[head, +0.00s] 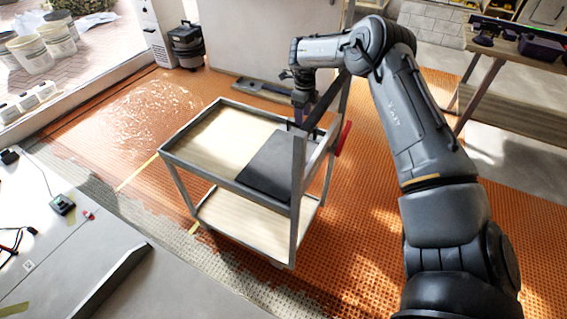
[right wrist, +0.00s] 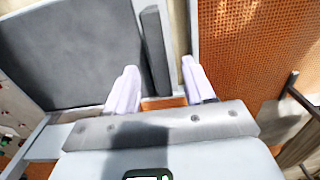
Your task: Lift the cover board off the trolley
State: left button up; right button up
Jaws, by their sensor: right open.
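The trolley (head: 188,137) is a grey metal frame with two pale wood shelves, standing on the orange floor. A flat dark grey board (head: 272,168), which I take as the cover board, lies on the right part of its upper shelf. The board also shows at upper left in the right wrist view (right wrist: 70,50). A dark bar (head: 326,106) spans the trolley's right end; in the right wrist view a dark strip (right wrist: 154,45) shows between my fingers. My right gripper (right wrist: 158,68) is open at that end, beside the board. Contact is unclear. My left gripper is out of view.
A grey worktop (head: 150,290) is at lower left. A wooden bench (head: 510,50) stands at upper right. Buckets (head: 42,45) and a black case (head: 187,45) are at the back left. A red item (head: 344,138) is at the trolley's right side. Floor left of the trolley is clear.

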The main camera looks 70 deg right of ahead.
notch_tip(320, 180, down, 4)
jog(key=shift+s+a+r+b, duration=0.1)
jog(key=shift+b, duration=0.95)
jog(key=shift+r, duration=0.1)
jog(key=c, duration=0.3)
grip_shut()
jog(key=shift+r, duration=0.1)
